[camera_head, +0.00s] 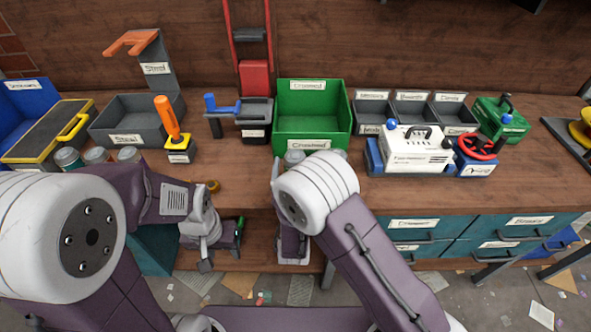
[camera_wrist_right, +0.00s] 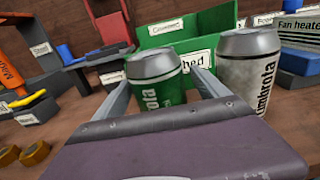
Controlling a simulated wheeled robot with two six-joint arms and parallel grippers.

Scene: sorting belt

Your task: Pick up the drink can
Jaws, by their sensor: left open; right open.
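In the right wrist view a green can with a grey lid and white lettering (camera_wrist_right: 157,82) stands upright between the fingers of my right gripper (camera_wrist_right: 160,78). The gripper is open around it; I cannot tell whether a finger touches it. A second can, pale grey and white (camera_wrist_right: 249,75), stands just right of the right finger. In the head view a can lid (camera_head: 294,157) shows in front of the green bin, and my right arm hides most of the cans and gripper. My left gripper (camera_head: 205,265) hangs pointing down before the table's front edge, open and empty.
The green bin labelled "Crushed" (camera_head: 312,146) stands directly behind the cans. Several more cans (camera_head: 97,155) stand at the left by the grey "Steel" bin (camera_head: 124,138). A white fan heater (camera_head: 415,148) is to the right. Bare table (camera_head: 400,195) lies at front right.

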